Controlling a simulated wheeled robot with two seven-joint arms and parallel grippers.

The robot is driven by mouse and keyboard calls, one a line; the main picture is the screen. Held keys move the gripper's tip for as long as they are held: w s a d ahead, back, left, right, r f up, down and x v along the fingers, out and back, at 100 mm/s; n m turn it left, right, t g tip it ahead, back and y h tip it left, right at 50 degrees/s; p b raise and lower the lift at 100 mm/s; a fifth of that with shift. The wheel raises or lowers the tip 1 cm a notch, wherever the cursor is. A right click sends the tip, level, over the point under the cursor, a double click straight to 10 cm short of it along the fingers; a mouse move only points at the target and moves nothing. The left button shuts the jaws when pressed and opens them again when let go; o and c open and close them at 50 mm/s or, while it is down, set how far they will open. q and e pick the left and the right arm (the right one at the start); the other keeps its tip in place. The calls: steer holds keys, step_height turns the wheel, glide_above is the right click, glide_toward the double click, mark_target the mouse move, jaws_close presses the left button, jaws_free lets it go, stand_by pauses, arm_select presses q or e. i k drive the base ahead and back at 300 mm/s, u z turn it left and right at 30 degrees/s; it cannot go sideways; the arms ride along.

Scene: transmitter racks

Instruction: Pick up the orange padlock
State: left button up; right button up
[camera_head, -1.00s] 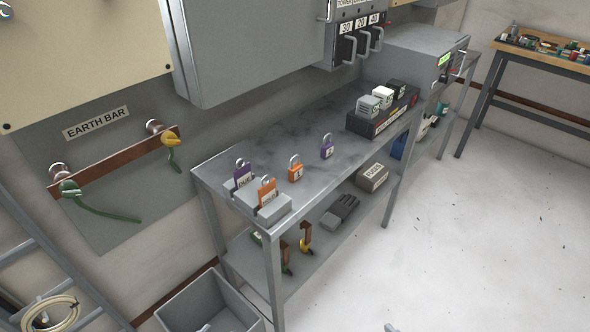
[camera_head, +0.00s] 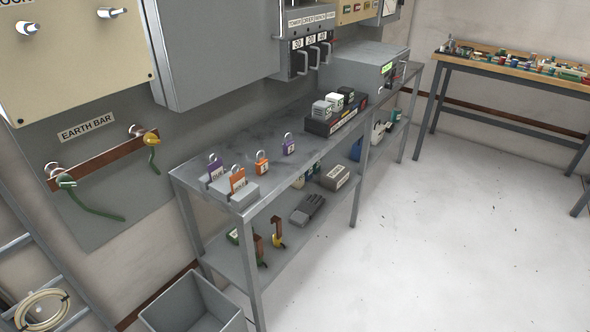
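Two orange padlocks show in the head view. One orange padlock (camera_head: 262,167) stands upright by itself on the grey metal bench (camera_head: 255,133). The other orange padlock (camera_head: 237,183) is at a small grey block (camera_head: 243,194) near the bench's left front corner. A purple padlock (camera_head: 215,171) is beside it on the left, and another purple padlock (camera_head: 289,146) stands farther right on the bench. The labels on the padlocks are too small to read. Neither of my grippers shows in this view.
A black holder with several small boxes (camera_head: 334,110) stands farther along the bench. Grey cabinets hang above the bench. An open grey bin (camera_head: 190,305) is on the floor at the front left. A ladder (camera_head: 25,262) leans at far left. The floor (camera_head: 430,220) to the right is clear.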

mark_target(261, 166)
steer(key=z, duration=0.55)
steer(key=i, duration=0.75)
steer(key=u, duration=1.75)
